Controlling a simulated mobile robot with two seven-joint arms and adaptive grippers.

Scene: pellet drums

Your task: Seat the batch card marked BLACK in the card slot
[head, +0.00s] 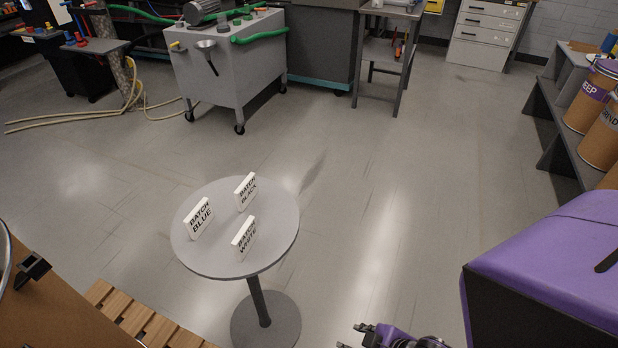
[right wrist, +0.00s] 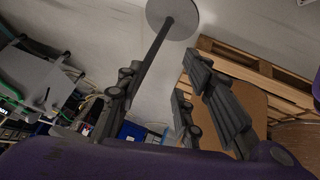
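The card marked BLACK (head: 245,192) stands upright on a small round grey table (head: 212,265), at the back of the top. The card marked BLUE (head: 199,218) stands to its left, and the card marked WHITE (head: 243,239) stands in front of it. My right gripper (head: 360,336) shows at the bottom edge of the head view, right of the table and apart from it. In the right wrist view its fingers (right wrist: 160,78) are spread with nothing held between them. My left gripper is not in view. I cannot identify the card slot for certain.
A brown drum (head: 70,305) with a black bracket (head: 31,269) stands at the lower left, beside a wooden pallet (head: 135,310). A grey wheeled machine (head: 225,75) is at the back. Labelled drums (head: 590,100) stand on a right-hand shelf. The floor right of the table is clear.

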